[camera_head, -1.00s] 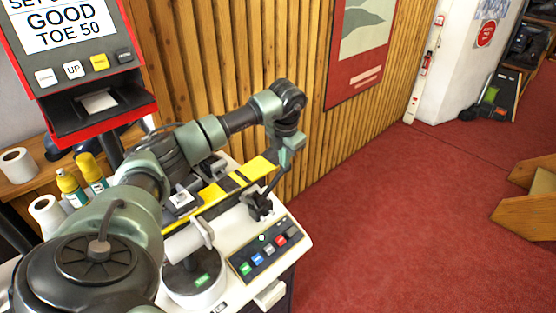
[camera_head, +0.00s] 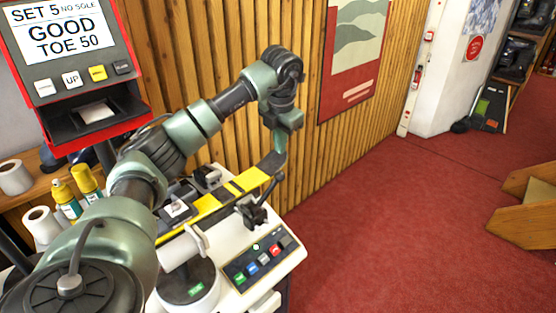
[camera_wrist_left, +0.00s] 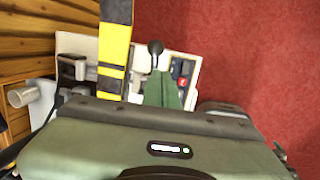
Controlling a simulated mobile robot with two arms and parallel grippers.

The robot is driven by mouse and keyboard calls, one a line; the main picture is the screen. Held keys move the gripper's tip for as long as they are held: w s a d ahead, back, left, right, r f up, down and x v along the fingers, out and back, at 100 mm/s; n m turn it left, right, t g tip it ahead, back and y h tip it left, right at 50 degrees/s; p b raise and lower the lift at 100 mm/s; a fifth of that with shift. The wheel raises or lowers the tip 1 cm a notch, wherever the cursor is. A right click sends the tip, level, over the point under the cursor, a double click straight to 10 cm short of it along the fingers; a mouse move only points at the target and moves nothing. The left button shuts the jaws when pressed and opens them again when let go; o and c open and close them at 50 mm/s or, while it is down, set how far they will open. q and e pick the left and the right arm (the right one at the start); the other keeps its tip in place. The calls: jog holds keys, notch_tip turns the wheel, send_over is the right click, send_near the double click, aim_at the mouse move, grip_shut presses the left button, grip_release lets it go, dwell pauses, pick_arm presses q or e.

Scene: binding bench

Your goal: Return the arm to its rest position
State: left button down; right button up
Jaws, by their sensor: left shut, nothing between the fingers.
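My left arm, grey-green with dark joints, reaches from the lower left over the bench in the head view. Its left gripper (camera_head: 271,167) points down above the far end of the yellow-and-black striped bar (camera_head: 209,203), near the black lever (camera_head: 256,210). The gripper is shut with nothing in it. In the left wrist view its closed green fingers (camera_wrist_left: 163,93) show in front of the white machine, beside the striped bar (camera_wrist_left: 115,50) and the lever's round knob (camera_wrist_left: 155,47). My right gripper is not in view.
A white machine panel with coloured buttons (camera_head: 259,260) lies below the lever. A wood-slat wall (camera_head: 225,125) runs behind the arm. Red carpet (camera_head: 400,220) is open on the right.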

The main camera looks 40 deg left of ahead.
pick_arm(q)
jog(key=shift+s+d+r, duration=0.15)
jog(key=shift+d+r, duration=0.05)
jog(key=shift+r, duration=0.35)
jog(key=shift+d, duration=0.1)
